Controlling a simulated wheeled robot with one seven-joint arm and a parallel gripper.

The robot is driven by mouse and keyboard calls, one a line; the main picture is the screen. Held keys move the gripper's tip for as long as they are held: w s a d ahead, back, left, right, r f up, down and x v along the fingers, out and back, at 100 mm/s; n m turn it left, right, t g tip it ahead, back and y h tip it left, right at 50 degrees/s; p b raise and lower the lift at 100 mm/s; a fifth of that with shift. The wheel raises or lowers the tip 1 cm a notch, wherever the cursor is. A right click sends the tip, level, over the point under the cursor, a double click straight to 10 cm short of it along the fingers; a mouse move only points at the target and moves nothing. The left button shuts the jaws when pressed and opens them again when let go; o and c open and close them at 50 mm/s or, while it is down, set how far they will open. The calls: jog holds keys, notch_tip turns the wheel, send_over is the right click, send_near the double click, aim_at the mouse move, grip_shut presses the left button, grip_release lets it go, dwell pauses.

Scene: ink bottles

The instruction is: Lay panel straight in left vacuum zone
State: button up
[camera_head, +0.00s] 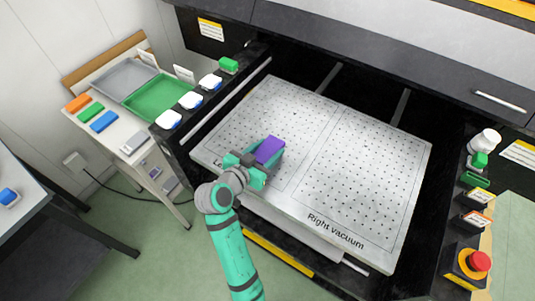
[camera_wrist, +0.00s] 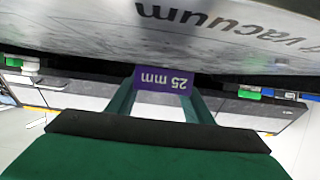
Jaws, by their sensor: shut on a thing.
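A purple panel (camera_head: 269,149) is held by my gripper (camera_head: 262,163) over the front part of the left vacuum zone (camera_head: 252,113). In the wrist view the purple panel (camera_wrist: 164,79) shows a "25 mm" label, upside down, between the two green fingers of my gripper (camera_wrist: 164,95). My gripper is shut on it. I cannot tell whether the panel touches the bed. My gripper hides part of the zone's printed label. The right vacuum zone (camera_head: 355,165) is bare.
A dark rail with several white-and-blue pieces (camera_head: 190,100) and a green block (camera_head: 228,65) runs along the left. A grey tray (camera_head: 124,79) and a green tray (camera_head: 158,97) lie beyond it. A red emergency button (camera_head: 479,261) is at right. Most of the perforated bed is clear.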

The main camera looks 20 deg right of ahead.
jog(key=shift+f, duration=1.2)
jog(key=shift+a+f, duration=0.1)
jog(key=o, duration=1)
jog(key=shift+o, duration=0.2)
jog(key=v, duration=1.2)
